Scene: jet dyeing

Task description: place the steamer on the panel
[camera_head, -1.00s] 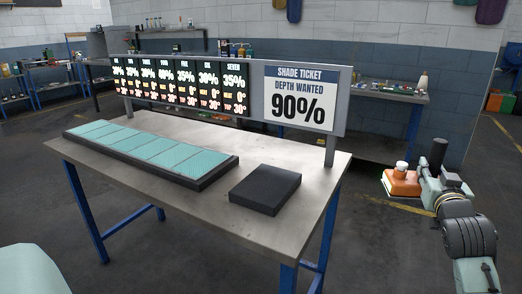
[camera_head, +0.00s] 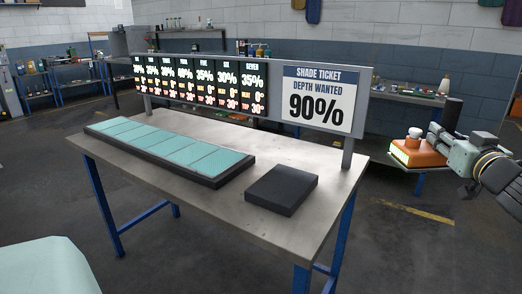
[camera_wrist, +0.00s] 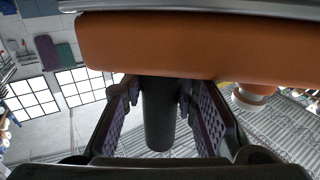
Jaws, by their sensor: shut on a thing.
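The steamer (camera_head: 420,153) is an orange block with a small white-and-orange cap on top and a bright strip along its lower left side. My gripper (camera_head: 439,141) holds it in the air right of the table, apart from it. In the wrist view, my gripper (camera_wrist: 158,92) is shut on the steamer's dark round handle, and the steamer's orange body (camera_wrist: 200,48) fills the top. A row of teal panels (camera_head: 165,143) lies in a dark frame on the table. A flat black pad (camera_head: 282,188) lies to their right, bare.
The metal table (camera_head: 150,185) has blue legs. A display board (camera_head: 200,82) with several percentage readouts and a shade ticket reading 90% (camera_head: 317,103) stands along its back edge. A cluttered bench (camera_head: 400,95) stands behind. A pale rounded surface (camera_head: 45,268) shows at lower left.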

